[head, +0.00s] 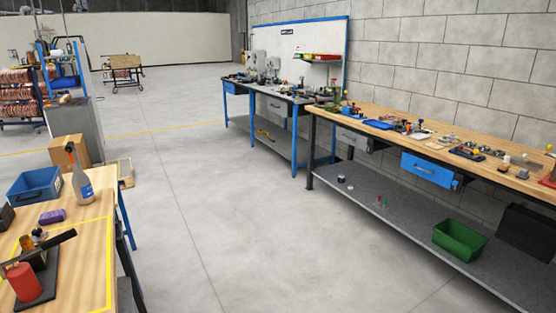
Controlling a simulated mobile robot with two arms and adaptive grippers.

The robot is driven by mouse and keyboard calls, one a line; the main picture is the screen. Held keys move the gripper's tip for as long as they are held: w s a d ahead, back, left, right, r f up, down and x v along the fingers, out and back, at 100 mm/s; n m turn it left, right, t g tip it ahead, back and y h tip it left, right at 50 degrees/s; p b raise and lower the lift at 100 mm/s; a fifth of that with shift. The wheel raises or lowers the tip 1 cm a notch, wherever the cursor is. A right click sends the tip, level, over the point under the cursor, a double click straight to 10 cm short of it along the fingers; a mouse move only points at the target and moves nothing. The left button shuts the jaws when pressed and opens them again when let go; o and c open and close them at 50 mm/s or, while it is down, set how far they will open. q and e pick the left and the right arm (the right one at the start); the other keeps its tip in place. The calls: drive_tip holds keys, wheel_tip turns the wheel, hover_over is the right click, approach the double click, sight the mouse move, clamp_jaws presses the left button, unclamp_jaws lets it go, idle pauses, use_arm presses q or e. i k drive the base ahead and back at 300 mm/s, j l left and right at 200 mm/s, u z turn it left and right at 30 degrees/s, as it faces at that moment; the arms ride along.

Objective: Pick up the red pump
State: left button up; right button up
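A pump with a red cylindrical body (24,282) stands on a dark base plate on the wooden table at the lower left. A long black handle slants up to the right above it. The left end of the pump lies close to the picture's left edge. Neither of my grippers shows in the head view.
A long workbench (390,115) with tools runs along the right wall. The concrete floor (220,220) between them is clear.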

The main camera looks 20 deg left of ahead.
sight(34, 283)
drive_tip(key=i+u, duration=0.15)
drive_tip(key=u, duration=0.35)
drive_tip(key=i+l+u, duration=0.1)
drive_tip(key=u, duration=0.35)
drive_tip(key=i+l+u, duration=0.1)
drive_tip(key=u, duration=0.4)
drive_tip(key=i+l+u, duration=0.1)
drive_tip(key=u, duration=0.4)
drive_tip(key=l, duration=0.1)
